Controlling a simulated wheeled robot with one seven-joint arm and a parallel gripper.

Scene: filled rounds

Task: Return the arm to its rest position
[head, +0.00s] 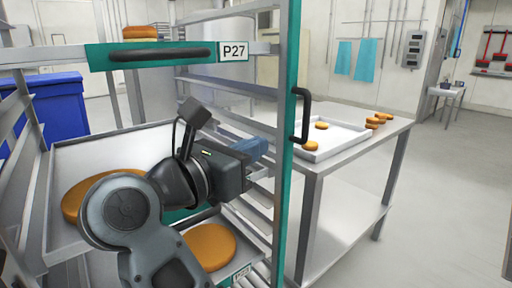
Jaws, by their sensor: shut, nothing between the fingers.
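My arm reaches up from the bottom of the head view, in front of a trolley rack (290,130) with green posts and a P27 label. My gripper (254,147) points right, close to the rack's front post and apart from any bun. Its blue-grey fingers are shut with nothing between them. A tray (105,148) in the rack holds a large round bun (82,192), partly hidden by my arm. A lower tray holds another round bun (212,246), also partly covered.
A steel table (385,135) right of the rack carries a white tray (335,148) with small buns, and more buns lie beside it. A black handle (302,115) sticks out from the rack post. A blue bin (62,105) stands behind left. The floor at right is clear.

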